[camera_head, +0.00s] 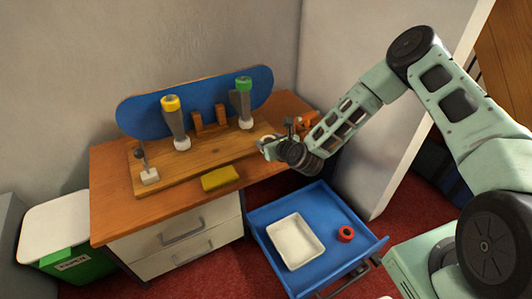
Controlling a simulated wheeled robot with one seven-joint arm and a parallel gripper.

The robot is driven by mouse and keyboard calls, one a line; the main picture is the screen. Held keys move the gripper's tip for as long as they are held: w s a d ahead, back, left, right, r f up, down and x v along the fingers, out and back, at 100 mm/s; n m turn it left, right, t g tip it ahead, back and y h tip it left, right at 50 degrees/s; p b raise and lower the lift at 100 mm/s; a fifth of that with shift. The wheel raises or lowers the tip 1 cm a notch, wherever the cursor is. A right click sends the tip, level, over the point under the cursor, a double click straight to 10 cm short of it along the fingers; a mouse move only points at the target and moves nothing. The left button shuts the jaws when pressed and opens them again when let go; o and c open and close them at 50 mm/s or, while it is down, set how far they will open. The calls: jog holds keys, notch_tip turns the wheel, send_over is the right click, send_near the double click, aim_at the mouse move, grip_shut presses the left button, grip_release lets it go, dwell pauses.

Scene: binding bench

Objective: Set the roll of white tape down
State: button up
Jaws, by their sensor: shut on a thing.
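My gripper (265,145) is at the right part of the wooden bench (262,169), near the right end of the raised wooden board (205,155). Its jaws are shut on a small pale thing that looks like the roll of white tape (267,140). The fingers and wrist hide most of it. I cannot tell whether the roll touches the bench or is held just above it.
A yellow block (221,178) lies near the bench's front edge. Two upright holders, yellow-topped (171,104) and green-topped (244,85), stand on the board. A blue cart (268,217) in front carries a white tray (296,241) and a red roll (345,234).

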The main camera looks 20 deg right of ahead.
jog(key=shift+f+b, duration=0.6)
jog(key=shift+f, duration=1.55)
jog(key=shift+f, duration=0.1)
jog(key=shift+f, duration=0.15)
jog(key=o, duration=1)
